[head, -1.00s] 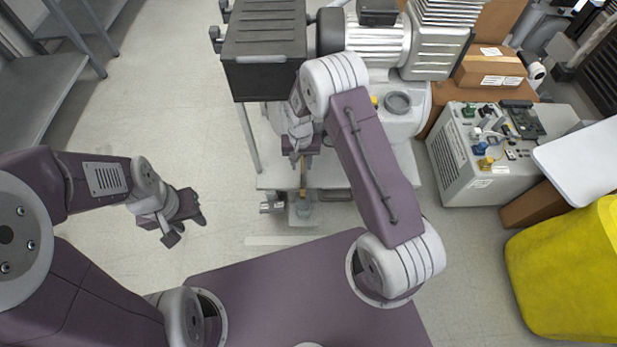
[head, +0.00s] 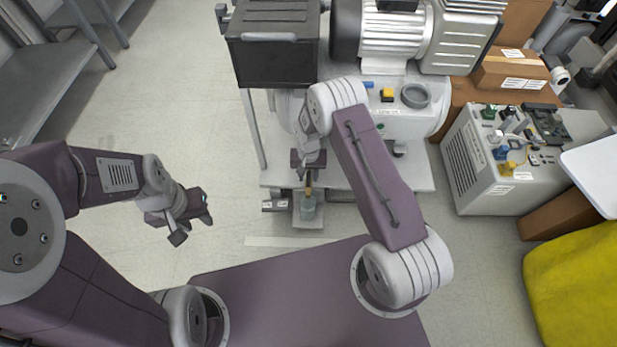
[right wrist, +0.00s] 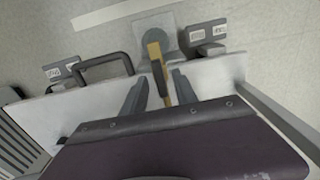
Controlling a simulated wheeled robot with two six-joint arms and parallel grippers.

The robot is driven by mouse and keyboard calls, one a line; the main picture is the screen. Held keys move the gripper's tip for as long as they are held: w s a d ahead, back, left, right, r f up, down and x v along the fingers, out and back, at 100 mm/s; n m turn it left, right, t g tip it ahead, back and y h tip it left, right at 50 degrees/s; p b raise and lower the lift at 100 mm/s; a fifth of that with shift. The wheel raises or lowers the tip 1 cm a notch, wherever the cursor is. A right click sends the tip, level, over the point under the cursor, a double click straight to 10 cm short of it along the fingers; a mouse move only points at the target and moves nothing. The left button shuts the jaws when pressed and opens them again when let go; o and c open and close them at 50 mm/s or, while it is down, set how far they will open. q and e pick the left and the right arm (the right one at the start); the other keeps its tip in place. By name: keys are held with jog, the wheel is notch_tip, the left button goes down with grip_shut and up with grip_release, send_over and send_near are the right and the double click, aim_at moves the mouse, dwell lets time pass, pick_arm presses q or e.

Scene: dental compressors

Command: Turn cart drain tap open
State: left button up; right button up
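The cart's drain tap shows in the right wrist view as a brass-coloured body (right wrist: 156,50) with a dark lever (right wrist: 160,83). In the head view the brass part (head: 308,187) is small, just below my right gripper (head: 308,170). In the right wrist view my right gripper (right wrist: 160,84) is open, with its two fingers on either side of the tap and lever, gaps visible. Whether a finger touches the lever cannot be told. A grey-green cup (head: 308,209) stands on the plate under the tap. My left gripper (head: 193,219) is open and empty over the floor at left.
The compressor cart (head: 410,170) carries a black box (head: 272,52), a motor and a white tank. Labelled grey blocks (right wrist: 62,70) (right wrist: 205,33) flank the tap.

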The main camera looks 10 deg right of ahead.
grip_shut()
